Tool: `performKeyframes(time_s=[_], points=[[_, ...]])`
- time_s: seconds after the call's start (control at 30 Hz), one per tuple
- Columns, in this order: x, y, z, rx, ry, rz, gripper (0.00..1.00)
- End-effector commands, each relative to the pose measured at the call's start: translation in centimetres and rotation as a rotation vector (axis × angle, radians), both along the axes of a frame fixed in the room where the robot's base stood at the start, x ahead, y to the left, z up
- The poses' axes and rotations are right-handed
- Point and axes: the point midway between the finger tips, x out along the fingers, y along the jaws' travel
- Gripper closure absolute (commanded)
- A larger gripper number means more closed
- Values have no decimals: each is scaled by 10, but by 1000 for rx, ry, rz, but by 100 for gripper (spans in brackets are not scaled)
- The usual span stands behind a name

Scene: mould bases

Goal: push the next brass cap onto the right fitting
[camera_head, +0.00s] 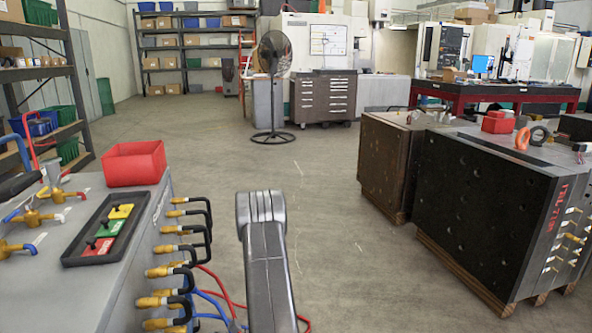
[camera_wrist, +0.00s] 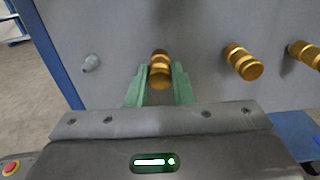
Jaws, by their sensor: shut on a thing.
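My gripper (camera_wrist: 160,86) shows in the wrist view, its two green fingers shut on a brass cap (camera_wrist: 160,70). The cap's far end points at a grey panel (camera_wrist: 130,25); whether it is seated on a fitting there is hidden. A bare grey fitting (camera_wrist: 91,62) sticks out of the panel to the left of my gripper, apart from it. Two more brass caps, one just right (camera_wrist: 243,62) and one farther right (camera_wrist: 305,53), stand out from the same panel. In the head view my gripper's fingers do not show.
In the head view a grey cabinet (camera_head: 90,205) stands at left with a red bin (camera_head: 134,163), a black tray (camera_head: 74,256) and several black hoses on its side. Dark mould bases (camera_head: 480,205) on pallets stand at right. The floor between is mostly clear around a fan (camera_head: 273,85).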

Motion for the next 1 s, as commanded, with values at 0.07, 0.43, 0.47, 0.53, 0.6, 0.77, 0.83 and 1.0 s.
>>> performKeyframes(time_s=[0.07, 0.43, 0.47, 0.53, 0.6, 0.77, 0.83, 1.0], points=[[2, -4, 0, 0, -1, -2, 100], [5, -18, 0, 0, -1, -1, 100], [5, -19, 0, 0, -1, -1, 100], [5, -22, 0, 0, -1, 0, 100], [6, -25, 0, 0, -1, -1, 100], [8, -31, 0, 0, -1, -1, 100], [8, -34, 0, 0, -1, 0, 100], [10, -40, 0, 0, -1, -1, 100]])
